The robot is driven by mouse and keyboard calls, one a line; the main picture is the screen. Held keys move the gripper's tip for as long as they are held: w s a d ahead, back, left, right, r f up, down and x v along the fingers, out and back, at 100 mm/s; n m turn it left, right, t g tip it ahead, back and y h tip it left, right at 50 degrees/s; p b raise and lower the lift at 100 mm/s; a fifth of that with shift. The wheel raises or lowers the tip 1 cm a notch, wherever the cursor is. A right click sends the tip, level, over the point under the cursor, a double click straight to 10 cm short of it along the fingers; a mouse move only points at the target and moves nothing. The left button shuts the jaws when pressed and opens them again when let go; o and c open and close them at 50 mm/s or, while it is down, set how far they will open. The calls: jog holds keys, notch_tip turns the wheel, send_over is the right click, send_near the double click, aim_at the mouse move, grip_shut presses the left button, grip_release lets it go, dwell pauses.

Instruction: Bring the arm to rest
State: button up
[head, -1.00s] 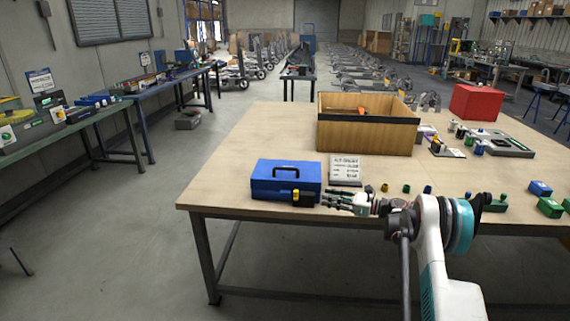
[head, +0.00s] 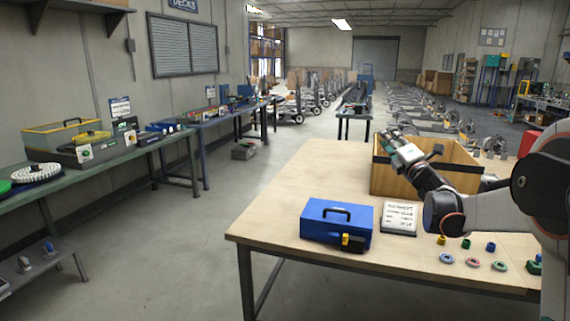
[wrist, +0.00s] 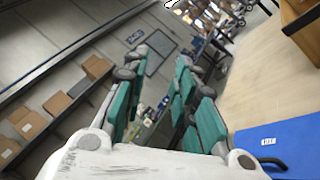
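My gripper (head: 392,143) is raised in the head view, in front of the wooden box's left part, with its fingers pointing up and to the left. In the wrist view my gripper (wrist: 156,72) shows two teal-padded fingers spread apart with nothing between them. It is open and empty. My arm is bent and enters from the right edge of the head view, above the table (head: 310,180).
A blue toolbox (head: 330,225) and a white card (head: 399,217) stand near the table's front edge. An open wooden box (head: 440,176) is behind my arm. Several small coloured parts and rings (head: 472,263) lie in front.

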jog(key=s+a+m+g+h, duration=0.3)
jog(key=s+m+g+h, duration=0.3)
jog(key=s+m, duration=1.25)
jog(key=s+a+f+m+g, duration=0.2)
jog(key=s+a+f, duration=0.1)
jog(key=s+f, duration=0.4)
jog(key=s+a+f+m+g+y+b, duration=0.1)
jog(key=s+a+f+m+g, duration=0.1)
jog(key=s+f, duration=0.6)
jog(key=s+a+f+m+g+y, duration=0.1)
jog(key=s+a+f, duration=0.4)
jog(key=s, duration=1.2)
notch_tip(320, 180, down, 2)
jog(key=m+g, duration=0.1)
jog(key=g, duration=0.1)
jog(key=shift+a+f+g, duration=0.15)
jog(key=shift+g, duration=0.25)
jog(key=shift+w+m, duration=0.1)
jog(key=shift+m, duration=0.15)
